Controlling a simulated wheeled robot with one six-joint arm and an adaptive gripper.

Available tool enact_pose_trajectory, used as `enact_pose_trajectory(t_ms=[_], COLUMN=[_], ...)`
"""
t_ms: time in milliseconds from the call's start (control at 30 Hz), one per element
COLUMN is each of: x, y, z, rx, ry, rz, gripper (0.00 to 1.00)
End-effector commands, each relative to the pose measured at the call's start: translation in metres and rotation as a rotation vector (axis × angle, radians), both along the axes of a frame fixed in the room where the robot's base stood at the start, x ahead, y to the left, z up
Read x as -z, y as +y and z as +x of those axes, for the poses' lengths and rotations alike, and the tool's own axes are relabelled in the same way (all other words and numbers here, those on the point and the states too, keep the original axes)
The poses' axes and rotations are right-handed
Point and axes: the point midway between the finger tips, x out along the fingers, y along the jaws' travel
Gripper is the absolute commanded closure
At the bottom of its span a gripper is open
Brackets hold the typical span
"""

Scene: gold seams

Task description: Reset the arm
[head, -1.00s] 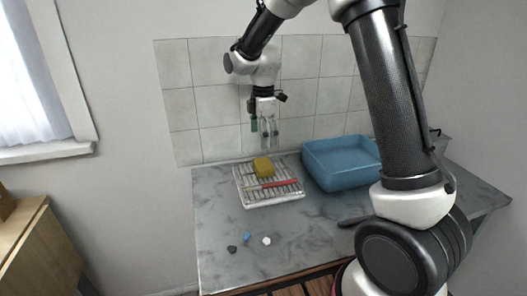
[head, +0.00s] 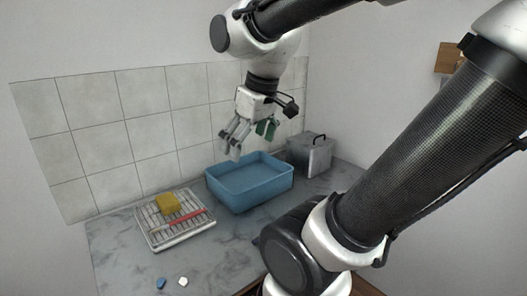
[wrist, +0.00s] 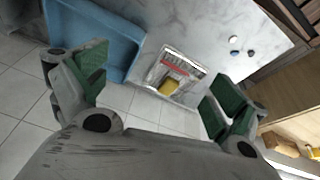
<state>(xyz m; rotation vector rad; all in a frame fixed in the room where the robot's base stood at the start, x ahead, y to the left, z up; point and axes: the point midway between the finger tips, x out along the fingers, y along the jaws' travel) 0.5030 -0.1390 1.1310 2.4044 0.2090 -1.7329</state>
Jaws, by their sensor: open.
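My gripper (head: 247,143) is open and empty. In the head view it hangs in the air in front of the tiled wall, above and behind the blue basin (head: 250,199). In the wrist view its two green-padded fingers (wrist: 152,98) stand wide apart with nothing between them in their grasp. Below it, the white rack (head: 152,236) holds a yellow sponge (head: 169,203) and a red-handled tool (head: 187,217). The rack also shows in the wrist view (wrist: 190,97), with the sponge (wrist: 166,89) on it.
A grey lidded box (head: 310,157) stands right of the basin. A blue piece (head: 161,283) and a white piece (head: 183,281) lie on the marble counter (head: 222,243) near its front. The tiled wall (head: 98,138) closes off the back.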

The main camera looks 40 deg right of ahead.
Motion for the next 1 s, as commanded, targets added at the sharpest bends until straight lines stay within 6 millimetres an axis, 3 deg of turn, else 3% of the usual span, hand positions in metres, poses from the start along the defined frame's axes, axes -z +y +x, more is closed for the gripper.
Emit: enact_pose_trajectory(t_ms=[100, 233, 1000], x=[0.005, 0.009, 0.010], y=[-0.007, -0.010, -0.010], z=[-0.030, -0.043, -0.043], rx=[0.140, 0.209, 0.216], ry=[-0.037, -0.052, -0.053], rz=[0.041, 0.062, 0.064], gripper=[0.04, 0.04, 0.04])
